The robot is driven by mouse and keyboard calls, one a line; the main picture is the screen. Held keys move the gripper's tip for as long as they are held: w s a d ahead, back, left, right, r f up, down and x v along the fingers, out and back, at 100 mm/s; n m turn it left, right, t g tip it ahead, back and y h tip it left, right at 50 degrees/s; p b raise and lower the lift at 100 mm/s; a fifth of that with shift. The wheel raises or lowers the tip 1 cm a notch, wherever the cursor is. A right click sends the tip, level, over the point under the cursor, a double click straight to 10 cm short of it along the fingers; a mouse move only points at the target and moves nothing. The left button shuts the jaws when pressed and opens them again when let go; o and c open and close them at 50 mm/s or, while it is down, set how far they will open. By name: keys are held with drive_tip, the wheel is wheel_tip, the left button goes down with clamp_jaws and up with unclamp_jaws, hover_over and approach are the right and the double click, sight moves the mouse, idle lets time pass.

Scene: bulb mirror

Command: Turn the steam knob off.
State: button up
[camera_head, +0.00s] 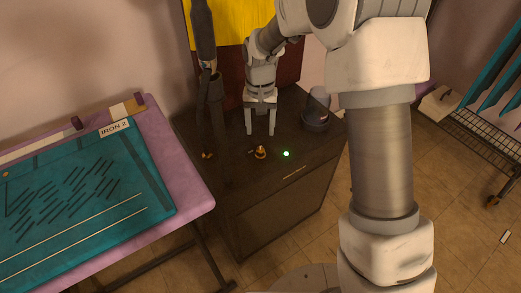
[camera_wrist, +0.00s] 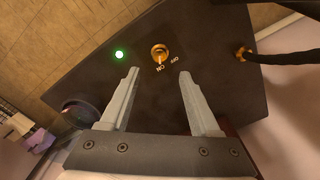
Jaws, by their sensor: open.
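The steam knob (camera_head: 260,152) is a small brass-coloured knob on the top of a dark cabinet (camera_head: 265,205). In the wrist view the knob (camera_wrist: 160,54) has the labels ON and OFF beside it, and its pointer appears to be at ON. My gripper (camera_head: 261,132) is open and empty above the cabinet top, its fingers pointing down. In the wrist view my gripper (camera_wrist: 158,75) has its two fingers apart, with the knob just beyond the tips and between their lines. I see no contact with the knob.
A green light (camera_head: 286,154) glows right of the knob. A dark round canister (camera_head: 316,110) stands at the back right, and a dark hose (camera_head: 216,105) rises at the left from a brass fitting (camera_wrist: 243,53). A teal-topped ironing table (camera_head: 80,205) stands left; a wire rack (camera_head: 480,135) stands right.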

sight(260, 150)
wheel_tip(260, 150, down, 9)
drive_tip(key=shift+r+b, duration=0.2)
drive_tip(key=shift+b, duration=1)
clamp_jaws()
